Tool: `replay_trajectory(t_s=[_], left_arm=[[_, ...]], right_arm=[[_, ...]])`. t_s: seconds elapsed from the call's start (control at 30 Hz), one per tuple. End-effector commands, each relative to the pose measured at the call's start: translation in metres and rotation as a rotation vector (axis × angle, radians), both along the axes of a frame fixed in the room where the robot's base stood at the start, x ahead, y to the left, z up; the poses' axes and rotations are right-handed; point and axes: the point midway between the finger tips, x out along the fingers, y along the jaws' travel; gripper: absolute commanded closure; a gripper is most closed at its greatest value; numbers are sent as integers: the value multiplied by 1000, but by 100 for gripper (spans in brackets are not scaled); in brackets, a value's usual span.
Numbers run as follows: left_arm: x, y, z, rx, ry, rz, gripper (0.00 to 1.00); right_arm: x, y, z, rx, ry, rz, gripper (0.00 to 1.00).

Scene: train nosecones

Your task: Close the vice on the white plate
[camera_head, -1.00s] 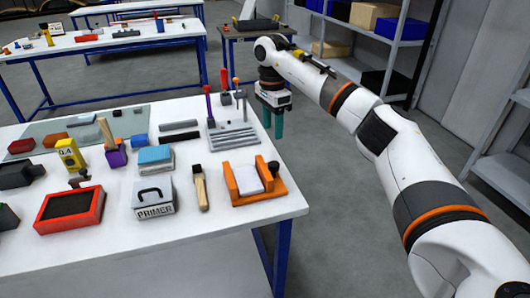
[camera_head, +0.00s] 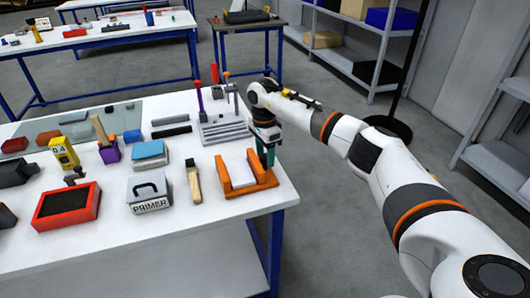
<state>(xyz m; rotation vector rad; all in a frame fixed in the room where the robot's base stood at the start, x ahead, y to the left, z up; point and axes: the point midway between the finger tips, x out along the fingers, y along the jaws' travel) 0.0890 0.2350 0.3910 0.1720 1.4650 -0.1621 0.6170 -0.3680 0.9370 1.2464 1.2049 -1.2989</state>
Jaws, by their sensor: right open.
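The orange vice (camera_head: 262,186) stands at the right front of the white table. The white plate (camera_head: 241,172) sits between its two orange jaws, with what looks like a narrow gap at the sides. My right gripper (camera_head: 266,157) has teal fingers pointing down at the right jaw's back end. It is open, and its fingers are around or just beside the vice's black knob, which they hide; contact cannot be told. My left gripper is not in view.
A grey tool rack (camera_head: 224,131) with upright tools is close behind. The floor right of the table is open.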

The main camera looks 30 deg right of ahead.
Motion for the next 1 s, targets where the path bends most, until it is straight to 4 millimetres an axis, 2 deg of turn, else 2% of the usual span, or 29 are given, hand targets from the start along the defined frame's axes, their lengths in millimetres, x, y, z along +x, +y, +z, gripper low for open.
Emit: replay_trajectory(t_s=[0.07,0.33,0.67,1.0], left_arm=[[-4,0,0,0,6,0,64],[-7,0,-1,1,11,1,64],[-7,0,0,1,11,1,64],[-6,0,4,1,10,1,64]], right_arm=[[0,0,0,0,0,0,48],[0,0,0,0,0,0,92],[0,0,1,1,0,-53,92],[0,0,1,1,1,-270,92]])
